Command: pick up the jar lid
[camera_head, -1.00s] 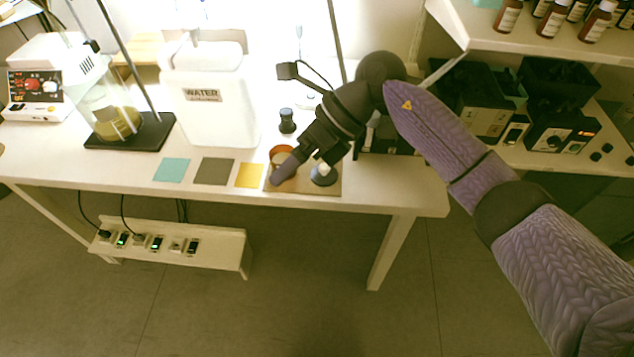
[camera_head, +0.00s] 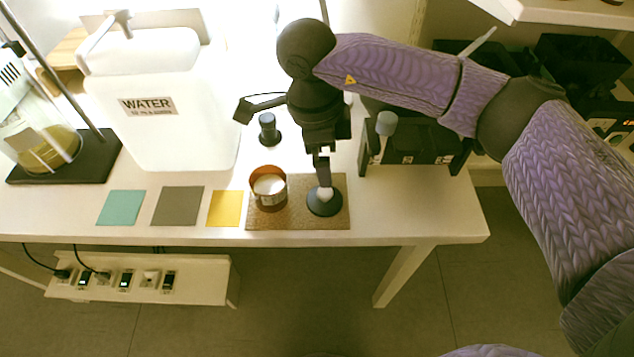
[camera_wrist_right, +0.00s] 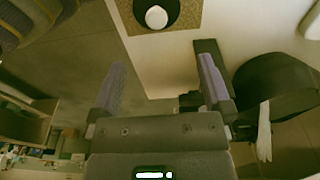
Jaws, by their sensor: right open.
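The jar lid, a dark round disc (camera_head: 322,207) with a white knob, lies on a brown mat (camera_head: 290,217) near the table's front edge. It also shows at the top of the right wrist view (camera_wrist_right: 170,8), beyond the fingertips. An open jar (camera_head: 268,188) with a copper-coloured rim and pale contents stands left of the lid, apart from it. My right gripper (camera_head: 323,172) points down over the lid's knob in the head view, which partly hides its fingers. In the right wrist view its two purple fingers (camera_wrist_right: 162,65) are spread with nothing between them. My left gripper is out of view.
A white water tank (camera_head: 165,110) stands at the back left. A black-capped small bottle (camera_head: 269,130) is behind the jar. A dark device (camera_head: 415,142) sits right of the mat. Teal, grey and yellow squares (camera_head: 225,208) lie left of it. The table's front right corner is clear.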

